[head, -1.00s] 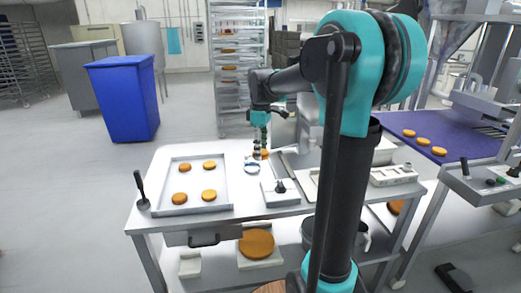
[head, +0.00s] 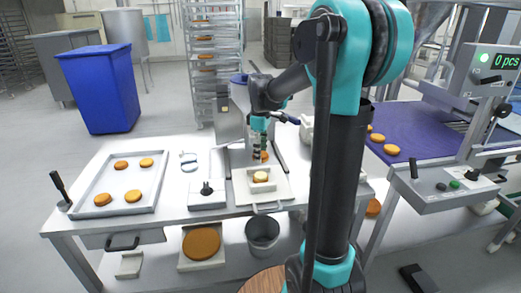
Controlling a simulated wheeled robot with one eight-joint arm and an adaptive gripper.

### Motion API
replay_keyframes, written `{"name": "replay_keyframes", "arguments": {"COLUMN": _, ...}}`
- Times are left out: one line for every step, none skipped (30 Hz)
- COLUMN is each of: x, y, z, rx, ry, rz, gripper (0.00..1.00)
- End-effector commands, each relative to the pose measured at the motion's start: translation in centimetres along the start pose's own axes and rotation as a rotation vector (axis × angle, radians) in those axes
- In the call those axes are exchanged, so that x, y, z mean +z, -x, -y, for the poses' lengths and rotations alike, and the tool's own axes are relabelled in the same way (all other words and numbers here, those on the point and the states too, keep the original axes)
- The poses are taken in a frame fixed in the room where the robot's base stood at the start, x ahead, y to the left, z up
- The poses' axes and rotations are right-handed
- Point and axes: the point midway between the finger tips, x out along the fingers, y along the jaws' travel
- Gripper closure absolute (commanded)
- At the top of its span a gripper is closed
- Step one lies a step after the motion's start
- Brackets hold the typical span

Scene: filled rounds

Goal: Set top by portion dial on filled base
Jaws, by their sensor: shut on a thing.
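My gripper (head: 260,152) points down over the table, just behind a white board with a handled fixture (head: 240,192). It is shut on an orange-brown round top (head: 265,157), which is small and partly covered by the fingers. A base with pale filling on it (head: 261,177) sits in the fixture, a little nearer than the gripper. The held top appears apart from this base; its exact height is hard to tell. A white block with a black knob (head: 207,188), possibly the portion dial, stands left of the fixture.
A tray (head: 87,207) with several orange-brown rounds lies at the left of the table. A metal ring (head: 188,161) lies beside it. A purple conveyor (head: 415,135) carries rounds at the right. A bucket (head: 262,232) stands below the table's front edge.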

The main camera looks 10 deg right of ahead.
Motion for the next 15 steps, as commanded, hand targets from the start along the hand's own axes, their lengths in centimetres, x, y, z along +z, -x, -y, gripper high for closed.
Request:
{"name": "replay_keyframes", "arguments": {"x": 0.0, "y": -0.1, "z": 0.0, "rx": 0.000, "ry": 0.000, "rz": 0.000, "gripper": 0.61}}
{"name": "replay_keyframes", "arguments": {"x": 0.0, "y": -0.2, "z": 0.0, "rx": 0.000, "ry": 0.000, "rz": 0.000, "gripper": 0.61}}
{"name": "replay_keyframes", "arguments": {"x": 0.0, "y": -0.4, "z": 0.0, "rx": 0.000, "ry": 0.000, "rz": 0.000, "gripper": 0.61}}
{"name": "replay_keyframes", "arguments": {"x": 0.0, "y": -0.6, "z": 0.0, "rx": 0.000, "ry": 0.000, "rz": 0.000, "gripper": 0.61}}
{"name": "replay_keyframes", "arguments": {"x": 0.0, "y": -0.8, "z": 0.0, "rx": 0.000, "ry": 0.000, "rz": 0.000, "gripper": 0.61}}
{"name": "replay_keyframes", "arguments": {"x": 0.0, "y": -1.0, "z": 0.0, "rx": 0.000, "ry": 0.000, "rz": 0.000, "gripper": 0.61}}
{"name": "replay_keyframes", "arguments": {"x": 0.0, "y": -1.2, "z": 0.0, "rx": 0.000, "ry": 0.000, "rz": 0.000, "gripper": 0.61}}
{"name": "replay_keyframes", "arguments": {"x": 0.0, "y": -1.4, "z": 0.0, "rx": 0.000, "ry": 0.000, "rz": 0.000, "gripper": 0.61}}
{"name": "replay_keyframes", "arguments": {"x": 0.0, "y": -1.8, "z": 0.0, "rx": 0.000, "ry": 0.000, "rz": 0.000, "gripper": 0.61}}
{"name": "replay_keyframes", "arguments": {"x": 0.0, "y": -2.0, "z": 0.0, "rx": 0.000, "ry": 0.000, "rz": 0.000, "gripper": 0.61}}
{"name": "replay_keyframes", "arguments": {"x": 0.0, "y": -2.3, "z": 0.0, "rx": 0.000, "ry": 0.000, "rz": 0.000, "gripper": 0.61}}
{"name": "replay_keyframes", "arguments": {"x": 0.0, "y": -2.6, "z": 0.0, "rx": 0.000, "ry": 0.000, "rz": 0.000, "gripper": 0.61}}
{"name": "replay_keyframes", "arguments": {"x": 0.0, "y": -2.8, "z": 0.0, "rx": 0.000, "ry": 0.000, "rz": 0.000, "gripper": 0.61}}
{"name": "replay_keyframes", "arguments": {"x": 0.0, "y": -3.1, "z": 0.0, "rx": 0.000, "ry": 0.000, "rz": 0.000, "gripper": 0.61}}
{"name": "replay_keyframes", "arguments": {"x": 0.0, "y": -3.4, "z": 0.0, "rx": 0.000, "ry": 0.000, "rz": 0.000, "gripper": 0.61}}
